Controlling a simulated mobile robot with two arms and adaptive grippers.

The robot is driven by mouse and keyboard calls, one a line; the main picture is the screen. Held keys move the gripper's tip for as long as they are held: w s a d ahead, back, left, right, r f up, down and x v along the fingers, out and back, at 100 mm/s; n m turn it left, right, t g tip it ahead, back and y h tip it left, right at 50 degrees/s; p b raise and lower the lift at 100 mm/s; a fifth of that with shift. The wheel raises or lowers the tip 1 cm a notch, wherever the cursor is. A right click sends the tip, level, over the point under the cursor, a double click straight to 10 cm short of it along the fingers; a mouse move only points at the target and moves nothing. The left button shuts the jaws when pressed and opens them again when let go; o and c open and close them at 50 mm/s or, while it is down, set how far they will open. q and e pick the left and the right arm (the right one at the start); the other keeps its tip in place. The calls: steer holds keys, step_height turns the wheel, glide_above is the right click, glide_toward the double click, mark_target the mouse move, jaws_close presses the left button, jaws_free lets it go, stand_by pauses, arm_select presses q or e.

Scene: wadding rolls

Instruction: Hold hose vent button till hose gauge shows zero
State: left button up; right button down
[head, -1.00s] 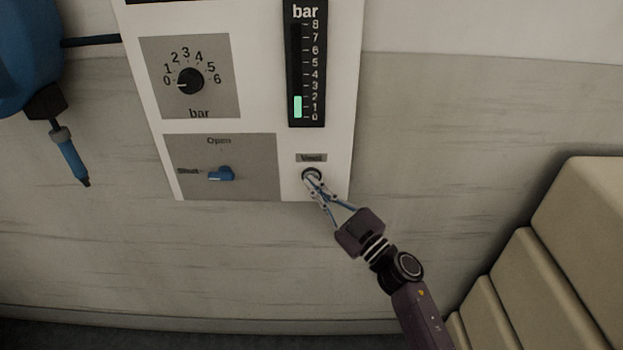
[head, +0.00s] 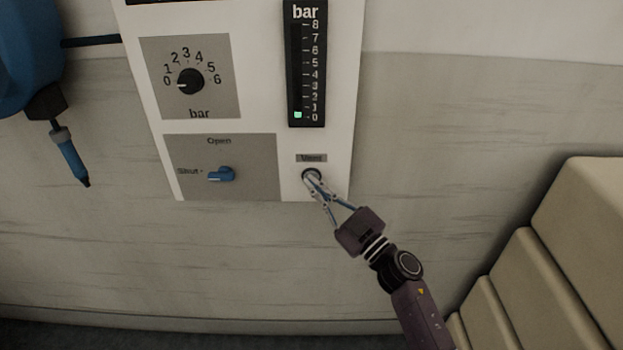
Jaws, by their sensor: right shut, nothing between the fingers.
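The vent button (head: 311,174) sits low on the right of the white wall panel, under a small "Vent" label (head: 311,158). My right gripper (head: 311,181) is shut and empty, with its fingertips at the button and partly covering it. The hose gauge (head: 305,70) above is a dark vertical bar scale from 0 to 8. Its short green bar (head: 298,115) stands just above 0, below the 1 mark. My left gripper is not in view.
A round pressure knob (head: 190,82) points to 0. The blue valve lever (head: 221,174) below points left towards "Shut". A blue hose reel with a nozzle (head: 72,160) hangs at the left. Beige stepped blocks (head: 575,250) stand at the right.

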stand_by(0.9)
steer(key=shift+s+p, duration=0.55)
steer(key=shift+s, duration=0.25)
steer(key=s+p, duration=0.2)
steer(key=s, duration=0.3)
steer(key=shift+f+p, duration=0.1)
steer(key=shift+p, duration=0.2)
